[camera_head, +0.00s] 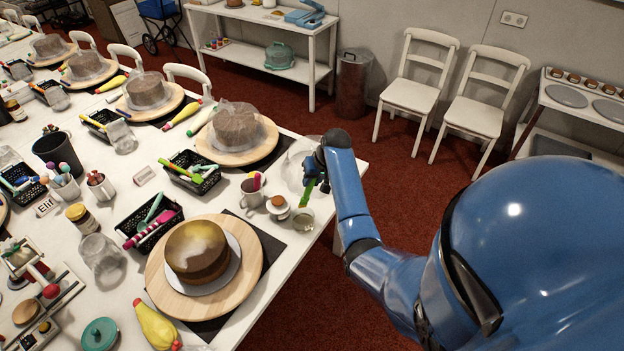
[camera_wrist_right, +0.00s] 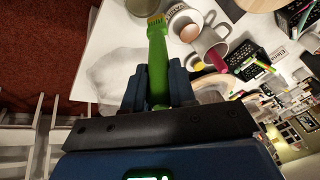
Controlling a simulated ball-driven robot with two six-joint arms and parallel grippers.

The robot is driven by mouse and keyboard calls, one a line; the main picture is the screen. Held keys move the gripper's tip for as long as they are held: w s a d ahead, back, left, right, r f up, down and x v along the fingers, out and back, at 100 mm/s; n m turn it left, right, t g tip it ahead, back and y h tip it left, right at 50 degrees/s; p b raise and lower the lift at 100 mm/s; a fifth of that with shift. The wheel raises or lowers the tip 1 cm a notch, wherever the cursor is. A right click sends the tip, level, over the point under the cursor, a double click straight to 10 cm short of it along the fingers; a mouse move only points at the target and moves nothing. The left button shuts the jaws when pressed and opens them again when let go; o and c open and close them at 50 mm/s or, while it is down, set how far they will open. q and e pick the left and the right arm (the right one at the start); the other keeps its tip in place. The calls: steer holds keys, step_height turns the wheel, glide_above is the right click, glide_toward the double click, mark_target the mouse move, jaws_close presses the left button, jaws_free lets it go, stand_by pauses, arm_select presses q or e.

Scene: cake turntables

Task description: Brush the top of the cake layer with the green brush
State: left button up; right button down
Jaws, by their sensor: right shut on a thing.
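The cake layer (camera_head: 196,252) stands on a white board on a round wooden turntable (camera_head: 161,287) at the near end of the table. Its top is brown with a pale yellowish patch. My right gripper (camera_head: 318,172) is above the table's right edge, beyond the cake and to its right. It is shut on the green brush (camera_head: 307,192). In the right wrist view the green brush (camera_wrist_right: 157,62) stands out between the two fingers, its yellowish bristles away from the gripper. My left gripper is not in view.
A small glass bowl (camera_head: 302,219), a small jar (camera_head: 278,206) and a mug (camera_head: 251,192) stand between the gripper and the cake. A black basket (camera_head: 150,224) stands left of the mug. A yellow piping bag (camera_head: 155,325) lies by the turntable.

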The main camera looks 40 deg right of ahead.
mark_target(312, 188)
step_height(312, 188, down, 4)
steer(key=b, duration=0.3)
steer(key=shift+w, duration=0.1)
steer(key=shift+f+b, duration=1.8)
steer(key=shift+f, duration=0.95)
steer(key=shift+r+p, duration=3.25)
steer(key=shift+r, duration=0.25)
step_height(312, 188, up, 5)
steer(key=p, duration=0.4)
steer(key=shift+p, duration=0.35)
steer(key=shift+f, duration=0.25)
